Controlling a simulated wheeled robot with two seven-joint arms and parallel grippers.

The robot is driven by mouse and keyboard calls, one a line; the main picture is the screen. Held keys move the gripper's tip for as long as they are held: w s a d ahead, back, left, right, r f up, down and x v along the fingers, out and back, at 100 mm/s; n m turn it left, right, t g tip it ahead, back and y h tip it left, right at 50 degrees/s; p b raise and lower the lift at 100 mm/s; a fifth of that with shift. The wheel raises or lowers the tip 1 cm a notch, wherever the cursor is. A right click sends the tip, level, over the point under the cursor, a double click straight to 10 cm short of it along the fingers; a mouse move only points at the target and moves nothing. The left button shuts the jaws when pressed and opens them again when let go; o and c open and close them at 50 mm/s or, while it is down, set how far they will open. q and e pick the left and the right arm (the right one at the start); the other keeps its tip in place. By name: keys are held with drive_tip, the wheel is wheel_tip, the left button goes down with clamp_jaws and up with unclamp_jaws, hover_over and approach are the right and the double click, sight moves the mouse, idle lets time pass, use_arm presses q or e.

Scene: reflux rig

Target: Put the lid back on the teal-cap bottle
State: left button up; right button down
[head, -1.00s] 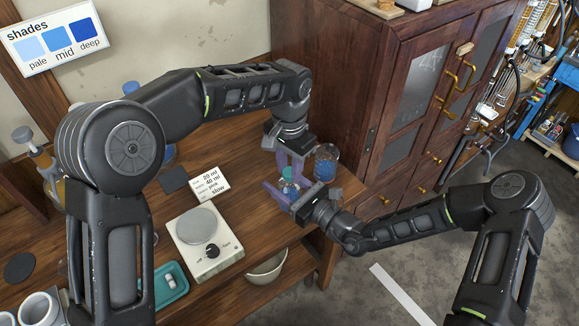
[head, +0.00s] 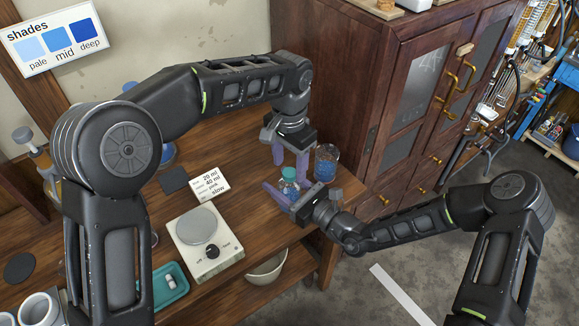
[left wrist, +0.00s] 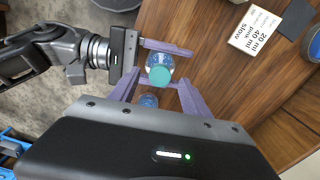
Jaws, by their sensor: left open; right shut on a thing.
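The small clear bottle (head: 288,186) with bluish contents stands near the table's right end. Its teal cap (head: 289,173) sits on its top; the left wrist view shows the cap (left wrist: 160,77) from above, over the bottle (left wrist: 158,61). My right gripper (head: 283,188) is shut on the bottle from the side, its purple fingers around the body. My left gripper (head: 290,167) points down over the cap, open, with its fingers spread and apart from the cap. Whether the cap is fully seated cannot be told.
A glass jar with blue contents (head: 326,164) stands just right of the bottle, close to my left fingers. A white scale (head: 207,254), a note card (head: 208,186) and a teal tray (head: 178,290) lie to the left. A dark wooden cabinet (head: 350,60) rises behind.

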sight(298, 195)
use_arm(q)
wheel_tip(298, 195, up, 6)
drive_tip(key=shift+f, duration=0.15)
use_arm(e)
drive_tip(key=shift+c, duration=2.4)
unclamp_jaws()
drive_tip(key=shift+d, duration=0.15)
use_arm(q)
drive_tip(key=shift+f+b, duration=0.9)
use_arm(e)
drive_tip(key=v, duration=0.6)
drive_tip(key=shift+s+d+f, duration=0.1)
drive_tip(key=shift+s+d, duration=0.45)
drive_tip(key=shift+s, duration=0.05)
